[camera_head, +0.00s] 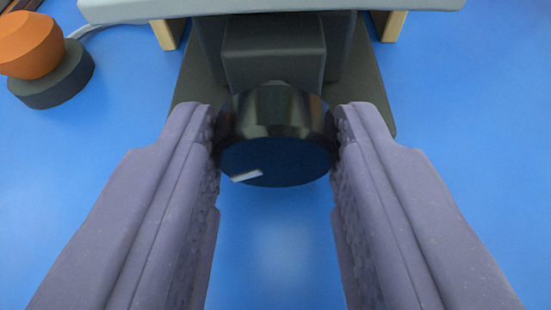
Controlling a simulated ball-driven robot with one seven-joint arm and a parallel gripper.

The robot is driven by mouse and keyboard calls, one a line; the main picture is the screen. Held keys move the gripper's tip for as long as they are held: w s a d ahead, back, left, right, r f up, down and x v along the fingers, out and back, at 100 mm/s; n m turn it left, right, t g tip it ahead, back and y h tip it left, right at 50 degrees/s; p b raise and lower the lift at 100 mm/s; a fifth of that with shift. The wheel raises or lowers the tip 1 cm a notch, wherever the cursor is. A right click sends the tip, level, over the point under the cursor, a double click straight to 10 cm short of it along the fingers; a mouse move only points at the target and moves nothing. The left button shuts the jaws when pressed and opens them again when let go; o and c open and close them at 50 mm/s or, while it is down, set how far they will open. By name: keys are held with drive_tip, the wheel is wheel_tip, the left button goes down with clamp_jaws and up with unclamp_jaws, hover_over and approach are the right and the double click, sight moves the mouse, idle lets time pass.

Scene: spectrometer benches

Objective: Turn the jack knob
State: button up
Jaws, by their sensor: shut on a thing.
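The jack knob (275,155) is a round, glossy black knob with a dark blue-black front face, in the middle of the head camera view. A short white mark on its face lies left of centre, slanting slightly up to the right. My gripper (276,140) has its two grey-purple fingers on the left and right of the knob, shut on its sides. Behind the knob is the dark grey jack body (274,55) on a dark base plate (372,108). The jack's upper part is hidden under a pale platform.
The pale grey platform (270,8) spans the top edge, with light wooden legs (390,24) beneath it. An orange knob on a dark round base (30,45) stands at the upper left, near a grey cable. The blue bench surface (470,130) is clear on the right.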

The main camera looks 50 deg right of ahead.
drive_tip(key=n+g+h+p, duration=0.1)
drive_tip(key=n+p, duration=0.1)
drive_tip(key=p, duration=0.1)
drive_tip(key=shift+a+r, duration=0.1)
drive_tip(key=shift+w+n+g+p, duration=0.1)
drive_tip(key=shift+n+g+p, duration=0.45)
drive_tip(key=shift+n, duration=0.25)
drive_tip(key=shift+f+h, duration=0.2)
drive_tip(key=shift+h, duration=0.2)
drive_tip(key=o, duration=1)
drive_tip(key=shift+o, duration=0.2)
drive_tip(key=p+v, duration=0.2)
drive_tip(key=v, duration=0.6)
drive_tip(key=shift+f, duration=0.1)
